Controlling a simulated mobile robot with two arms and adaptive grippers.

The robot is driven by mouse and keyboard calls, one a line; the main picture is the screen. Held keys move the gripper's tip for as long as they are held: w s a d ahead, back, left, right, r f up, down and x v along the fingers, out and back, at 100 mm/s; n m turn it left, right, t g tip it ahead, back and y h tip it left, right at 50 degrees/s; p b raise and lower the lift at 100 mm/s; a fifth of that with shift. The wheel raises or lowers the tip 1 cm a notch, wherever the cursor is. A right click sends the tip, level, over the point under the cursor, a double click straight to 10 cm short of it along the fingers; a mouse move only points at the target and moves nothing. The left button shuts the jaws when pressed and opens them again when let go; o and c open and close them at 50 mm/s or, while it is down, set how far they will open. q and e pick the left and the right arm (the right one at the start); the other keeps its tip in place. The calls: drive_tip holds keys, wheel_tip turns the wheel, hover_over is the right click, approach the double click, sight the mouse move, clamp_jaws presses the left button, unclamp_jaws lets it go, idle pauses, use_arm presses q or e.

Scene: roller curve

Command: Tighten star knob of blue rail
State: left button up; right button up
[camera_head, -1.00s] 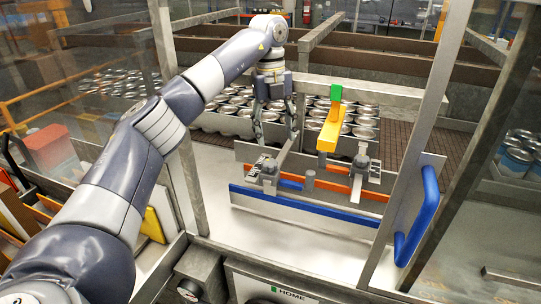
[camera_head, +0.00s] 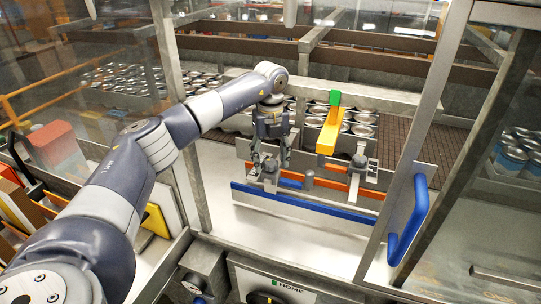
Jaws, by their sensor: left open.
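The blue rail (camera_head: 310,206) runs across the front of the pale deck. Behind it stand two grey clamps with dark star knobs, one at the left (camera_head: 270,167) and one at the right (camera_head: 359,159). My left gripper (camera_head: 271,165) points down, open, over the left knob. Its fingertips appear on either side of that knob; I cannot tell whether they touch it. The gripper partly hides the area behind the left knob. My right gripper is not in view.
An orange rail (camera_head: 332,187) lies behind the blue one. A yellow bar with a green end (camera_head: 329,133) stands between the clamps. A blue door handle (camera_head: 412,220) is at the right, and frame posts flank the opening. Several cans (camera_head: 360,122) stand behind.

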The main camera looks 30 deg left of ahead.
use_arm(q)
drive_tip(key=c, duration=1.1)
drive_tip(key=shift+o, duration=0.2)
drive_tip(key=shift+f+m, duration=0.1)
drive_tip(key=shift+m, duration=0.2)
drive_tip(key=shift+m+b, duration=0.45)
drive_tip(key=shift+m, duration=0.55)
drive_tip(key=m, duration=0.2)
drive_tip(key=shift+m+b, duration=0.3)
drive_tip(key=m, duration=0.3)
drive_tip(key=shift+b, duration=0.3)
drive_tip(key=shift+w+m, duration=0.1)
drive_tip(key=shift+m, duration=1.2)
drive_tip(key=shift+r, duration=0.2)
